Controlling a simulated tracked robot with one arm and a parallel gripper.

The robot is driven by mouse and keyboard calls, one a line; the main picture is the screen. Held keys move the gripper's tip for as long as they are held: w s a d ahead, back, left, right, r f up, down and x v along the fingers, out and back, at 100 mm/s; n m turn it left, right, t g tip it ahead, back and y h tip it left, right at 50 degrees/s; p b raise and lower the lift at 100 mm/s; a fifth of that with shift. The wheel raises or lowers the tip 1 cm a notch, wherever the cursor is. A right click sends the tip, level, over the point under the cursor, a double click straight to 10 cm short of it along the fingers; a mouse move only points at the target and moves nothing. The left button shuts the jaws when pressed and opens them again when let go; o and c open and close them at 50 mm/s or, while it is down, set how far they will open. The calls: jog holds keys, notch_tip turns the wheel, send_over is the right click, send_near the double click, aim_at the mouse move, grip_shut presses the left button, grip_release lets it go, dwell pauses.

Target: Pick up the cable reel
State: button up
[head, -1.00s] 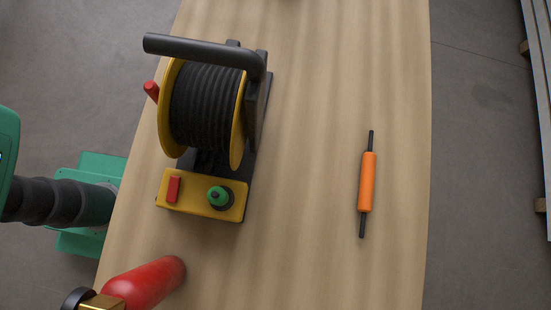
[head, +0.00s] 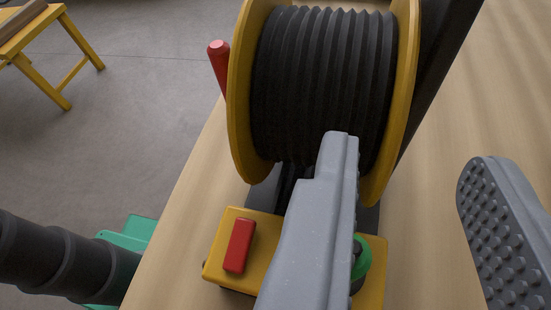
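The cable reel (head: 320,85) stands on the wooden table, with black cable wound between two yellow flanges. Its red crank handle (head: 218,68) sticks up at the left. Its yellow base box (head: 228,262) carries a red switch (head: 239,245) and a green knob (head: 362,258), partly hidden by a finger. The top of the reel is out of view. My gripper (head: 405,170) is open, its two grey fingers wide apart. The left finger overlaps the lower reel and box in the picture; the right finger is over bare table. Nothing is between them; contact cannot be told.
The wooden table (head: 185,235) is bare to the right of the reel, and its left edge runs close beside the reel. A yellow trestle (head: 50,80) stands on the grey floor at the upper left.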

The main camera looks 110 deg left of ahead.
aim_at(414, 83)
jog(key=x, duration=0.2)
jog(key=p+x, duration=0.1)
jog(key=x, duration=0.1)
jog(key=p+x, duration=0.1)
jog(key=x, duration=0.1)
jog(key=shift+w+a+r, duration=0.1)
jog(key=shift+w+a, duration=0.2)
jog(key=shift+w, duration=0.1)
jog(key=shift+a+f, duration=0.25)
jog(key=shift+a, duration=0.1)
grip_shut()
jog(key=shift+w, duration=0.1)
dwell(0.7)
